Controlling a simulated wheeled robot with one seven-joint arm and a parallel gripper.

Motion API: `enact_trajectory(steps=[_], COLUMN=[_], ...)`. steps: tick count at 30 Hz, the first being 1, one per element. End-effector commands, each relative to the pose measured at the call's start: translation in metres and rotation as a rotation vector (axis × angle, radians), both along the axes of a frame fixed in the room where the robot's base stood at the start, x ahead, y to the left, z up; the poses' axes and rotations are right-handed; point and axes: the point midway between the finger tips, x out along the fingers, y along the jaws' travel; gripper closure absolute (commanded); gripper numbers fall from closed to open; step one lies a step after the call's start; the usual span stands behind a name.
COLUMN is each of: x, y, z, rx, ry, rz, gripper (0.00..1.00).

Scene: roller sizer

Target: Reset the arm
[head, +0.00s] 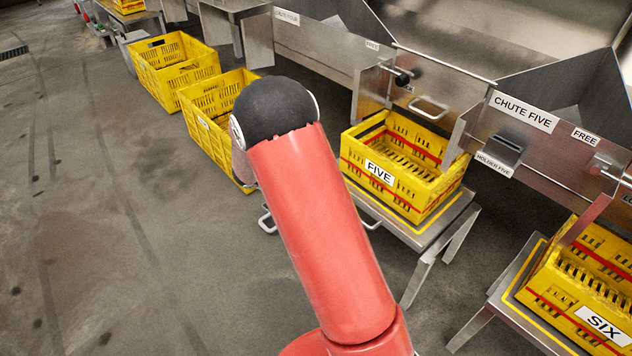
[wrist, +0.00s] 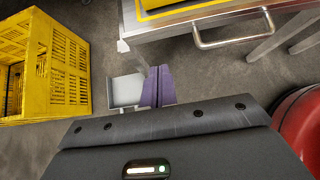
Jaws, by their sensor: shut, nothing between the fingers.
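My arm (head: 315,225) is red with a black rounded joint (head: 275,107) and rises through the middle of the head view. My gripper does not show in the head view. In the wrist view my gripper (wrist: 158,76) shows as two purple fingers pressed together over the grey floor. They are shut and empty. The fingers are below a metal stand's edge with a bar handle (wrist: 235,32) and to the right of a yellow crate (wrist: 56,72).
Crate FIVE (head: 400,175) sits on a metal stand under chute five (head: 524,112). Crate SIX (head: 575,290) stands at the lower right. Two yellow crates (head: 174,70) (head: 205,120) stand on the floor behind my arm. Open floor (head: 110,230) lies at left.

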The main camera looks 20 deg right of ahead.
Motion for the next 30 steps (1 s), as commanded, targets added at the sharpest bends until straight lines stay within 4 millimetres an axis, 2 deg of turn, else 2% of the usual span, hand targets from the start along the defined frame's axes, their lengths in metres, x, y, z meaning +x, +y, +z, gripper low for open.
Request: enact_trajectory(steps=[1, 6, 14, 17, 20, 23, 27, 30], x=[-0.002, -0.007, -0.01, -0.017, -0.036, -0.066, -0.115, -0.151], y=[0.008, 0.022, 0.027, 0.026, 0.023, 0.021, 0.025, 0.03], z=[0.008, 0.021, 0.027, 0.043, 0.075, 0.115, 0.163, 0.192], rx=[0.001, 0.0, 0.004, 0.035, 0.11, 0.223, 0.398, 0.526], ry=[-0.001, -0.001, -0.003, -0.043, -0.13, -0.252, -0.421, -0.533], rz=[0.003, 0.001, -0.007, -0.053, -0.167, -0.331, -0.579, -0.752], gripper=[1.0, 1.0, 1.0, 1.0, 1.0, 1.0, 1.0, 1.0])
